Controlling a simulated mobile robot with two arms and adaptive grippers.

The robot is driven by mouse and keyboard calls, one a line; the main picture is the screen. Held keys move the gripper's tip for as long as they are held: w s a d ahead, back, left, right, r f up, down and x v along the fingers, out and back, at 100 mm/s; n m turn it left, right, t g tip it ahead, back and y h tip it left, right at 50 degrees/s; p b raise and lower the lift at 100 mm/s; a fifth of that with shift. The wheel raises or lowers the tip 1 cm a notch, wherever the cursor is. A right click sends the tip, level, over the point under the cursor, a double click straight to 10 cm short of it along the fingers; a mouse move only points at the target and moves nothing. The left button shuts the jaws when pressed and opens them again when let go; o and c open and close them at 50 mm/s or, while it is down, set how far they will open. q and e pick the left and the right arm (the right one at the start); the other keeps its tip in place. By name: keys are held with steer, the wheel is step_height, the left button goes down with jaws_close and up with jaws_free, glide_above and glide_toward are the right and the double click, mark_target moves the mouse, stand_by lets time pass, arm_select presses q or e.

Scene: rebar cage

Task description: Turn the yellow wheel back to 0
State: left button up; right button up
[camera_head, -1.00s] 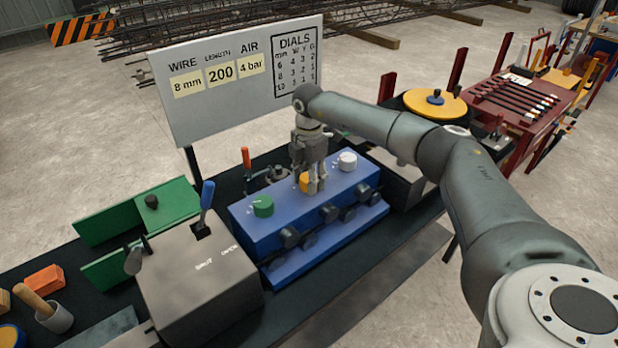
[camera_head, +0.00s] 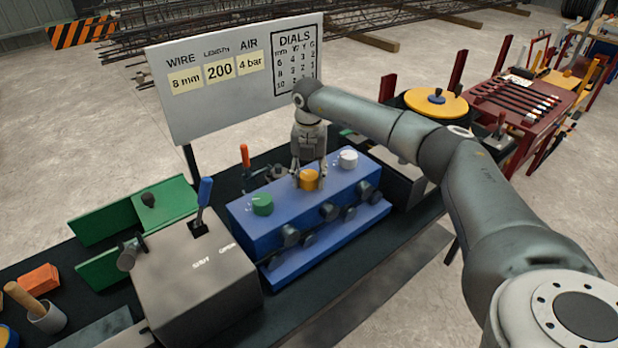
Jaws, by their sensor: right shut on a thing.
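The yellow wheel (camera_head: 309,181) is the middle knob on top of the blue box (camera_head: 245,222). It sits between a green wheel (camera_head: 262,204) and a white wheel (camera_head: 348,159). My right gripper (camera_head: 309,178) points straight down over the yellow wheel, with a finger on either side, shut on it. The wheel's front shows between the fingers; its mark and the number it points at are too small to read. My left gripper is not in view.
A grey box with a blue lever (camera_head: 204,200) stands left of the blue box. Behind is a white board (camera_head: 235,110) with wire, length, air and dial figures. A large yellow disc (camera_head: 436,103) lies to the right. Green plates (camera_head: 125,218) stand at left.

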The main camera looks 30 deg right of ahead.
mark_target(309, 174)
steer(key=n+b, duration=0.1)
steer(key=n, duration=0.3)
steer(key=shift+n, duration=0.3)
steer(key=shift+n+b, duration=0.35)
steer(key=shift+n, duration=1.85)
steer(key=o, duration=1.1)
steer(key=shift+c, duration=0.2)
steer(key=shift+r, duration=0.2)
step_height(309, 174, up, 12)
steer(key=shift+f, duration=0.2)
